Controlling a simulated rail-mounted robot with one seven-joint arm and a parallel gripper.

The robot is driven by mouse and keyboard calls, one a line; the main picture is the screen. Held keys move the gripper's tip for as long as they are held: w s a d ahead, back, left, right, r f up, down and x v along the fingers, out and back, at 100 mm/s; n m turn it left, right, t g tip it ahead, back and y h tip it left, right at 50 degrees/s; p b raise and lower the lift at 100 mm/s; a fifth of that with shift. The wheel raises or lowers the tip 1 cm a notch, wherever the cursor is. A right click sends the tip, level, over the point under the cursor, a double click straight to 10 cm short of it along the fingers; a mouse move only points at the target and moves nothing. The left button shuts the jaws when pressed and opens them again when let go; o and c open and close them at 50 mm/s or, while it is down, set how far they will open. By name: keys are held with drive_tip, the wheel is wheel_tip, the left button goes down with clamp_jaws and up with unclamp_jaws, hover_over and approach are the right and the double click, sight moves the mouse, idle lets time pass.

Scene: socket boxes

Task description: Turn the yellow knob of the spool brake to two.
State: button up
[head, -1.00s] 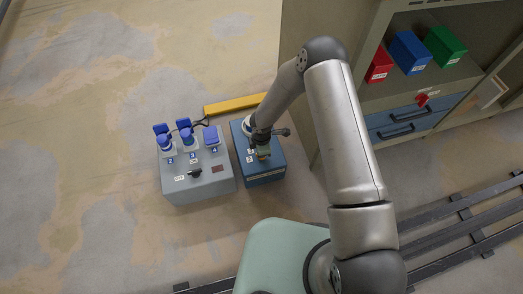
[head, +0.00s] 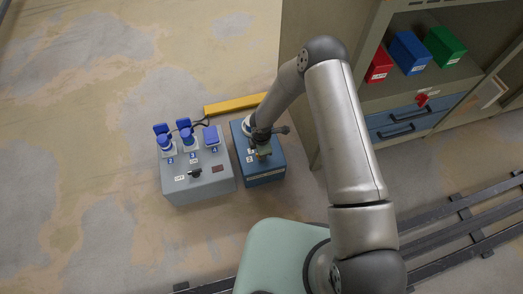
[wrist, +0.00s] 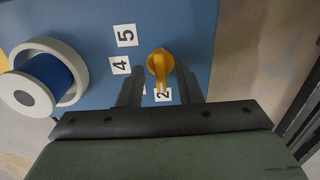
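The spool brake is a blue box (head: 275,168) right of the grey box in the head view. Its blue top (wrist: 100,14) fills much of the wrist view. The yellow knob (wrist: 160,63) stands there with its narrow end toward the label 2 (wrist: 163,95). Labels 4 (wrist: 120,65) and 5 (wrist: 125,35) lie to its left. My gripper (wrist: 160,80) is open, with one finger on each side of the knob's narrow end and visible gaps. In the head view my gripper (head: 263,148) is over the blue box and mostly hides the knob.
A white-rimmed spool with blue winding (wrist: 45,80) sits left of the knob. The grey socket box (head: 205,186) with blue plugs stands close to the left. A yellow bar (head: 235,105) lies behind. A shelf cabinet (head: 440,82) is at the right. Floor at the left is free.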

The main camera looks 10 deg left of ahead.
drive_tip(key=shift+r, duration=0.1)
wheel_tip(320, 180, up, 17)
drive_tip(key=p, duration=0.6)
drive_tip(key=shift+r, duration=0.1)
